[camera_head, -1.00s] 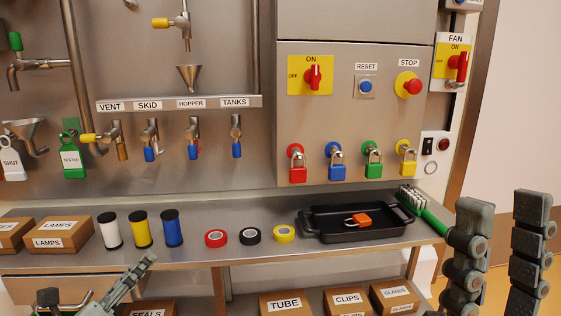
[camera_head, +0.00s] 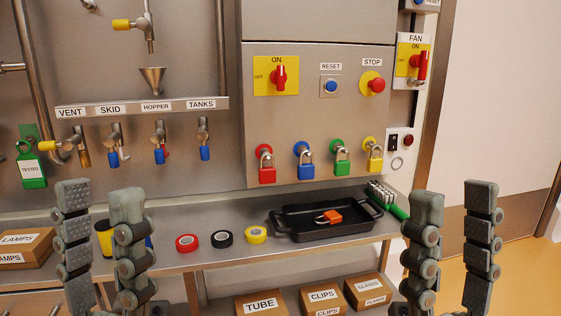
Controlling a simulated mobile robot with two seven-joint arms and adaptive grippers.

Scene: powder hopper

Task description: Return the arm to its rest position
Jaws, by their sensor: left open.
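My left gripper (camera_head: 100,193) stands upright in the lower left of the head view. Its two dark fingers are apart with nothing between them; they hide part of the shelf and spools behind. My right gripper (camera_head: 455,195) stands upright at the lower right, its two fingers also apart and empty. It is in front of the shelf's right end and the pale wall. The rest of both arms is below the picture.
The metal shelf (camera_head: 240,248) bears a black tray (camera_head: 300,234) with an orange padlock (camera_head: 329,217), tape rolls (camera_head: 222,239), a partly hidden yellow spool (camera_head: 104,240) and a green brush (camera_head: 395,205). Boxes (camera_head: 262,304) stand below. Floor at right is clear.

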